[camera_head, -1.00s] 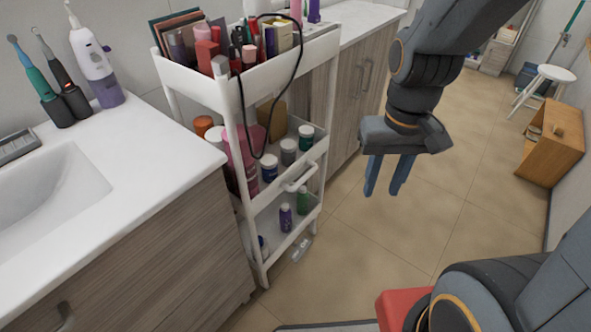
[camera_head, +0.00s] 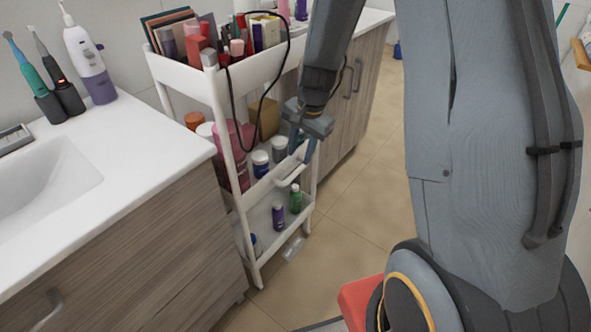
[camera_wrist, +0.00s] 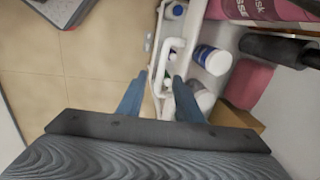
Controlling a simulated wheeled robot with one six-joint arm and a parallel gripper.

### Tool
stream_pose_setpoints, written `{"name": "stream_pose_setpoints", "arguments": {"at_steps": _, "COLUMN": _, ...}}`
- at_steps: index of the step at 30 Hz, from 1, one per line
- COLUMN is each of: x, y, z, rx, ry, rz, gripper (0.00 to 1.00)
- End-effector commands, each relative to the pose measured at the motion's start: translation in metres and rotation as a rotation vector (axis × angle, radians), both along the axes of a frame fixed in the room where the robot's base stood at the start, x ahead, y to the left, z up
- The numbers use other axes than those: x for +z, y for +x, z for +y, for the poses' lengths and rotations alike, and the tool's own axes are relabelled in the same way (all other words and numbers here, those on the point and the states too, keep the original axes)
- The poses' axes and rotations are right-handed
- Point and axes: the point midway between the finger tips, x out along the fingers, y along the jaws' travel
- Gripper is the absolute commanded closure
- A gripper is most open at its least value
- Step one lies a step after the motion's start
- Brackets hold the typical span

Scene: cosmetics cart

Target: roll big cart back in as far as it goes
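The big white cart (camera_head: 268,190) has three tiers and stands in the gap between two wood-fronted cabinets, its front end sticking out past the sink cabinet. Its white handle (camera_head: 290,172) is on the front of the middle tier and also shows in the wrist view (camera_wrist: 161,62). My gripper (camera_head: 301,158) is at the front of the cart, just above and around the handle. In the wrist view its two blue fingers (camera_wrist: 158,88) are apart, with the handle's bar running between their tips. I cannot tell whether either finger touches it.
The sink counter (camera_head: 130,140) is left of the cart, and another cabinet (camera_head: 362,85) is behind it to the right. A dark cable (camera_head: 232,110) hangs over the cart. Bottles and jars fill its tiers.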

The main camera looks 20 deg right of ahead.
Motion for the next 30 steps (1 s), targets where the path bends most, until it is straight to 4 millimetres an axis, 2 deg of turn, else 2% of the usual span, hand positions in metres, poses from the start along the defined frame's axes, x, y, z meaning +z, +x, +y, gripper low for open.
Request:
{"name": "stream_pose_setpoints", "arguments": {"at_steps": 3, "x": -0.011, "y": 0.011, "z": -0.002, "rx": -0.049, "ry": 0.009, "rz": -0.004, "gripper": 0.68}}
{"name": "stream_pose_setpoints", "arguments": {"at_steps": 8, "x": -0.027, "y": 0.014, "z": -0.001, "rx": -0.059, "ry": 0.011, "rz": -0.002, "gripper": 0.68}}
{"name": "stream_pose_setpoints", "arguments": {"at_steps": 18, "x": -0.076, "y": 0.021, "z": 0.005, "rx": -0.056, "ry": 0.011, "rz": -0.002, "gripper": 0.68}}
{"name": "stream_pose_setpoints", "arguments": {"at_steps": 24, "x": -0.087, "y": 0.023, "z": 0.006, "rx": -0.055, "ry": 0.010, "rz": -0.003, "gripper": 0.68}}
{"name": "stream_pose_setpoints", "arguments": {"at_steps": 30, "x": -0.087, "y": 0.024, "z": 0.006, "rx": -0.055, "ry": 0.010, "rz": -0.004, "gripper": 0.68}}
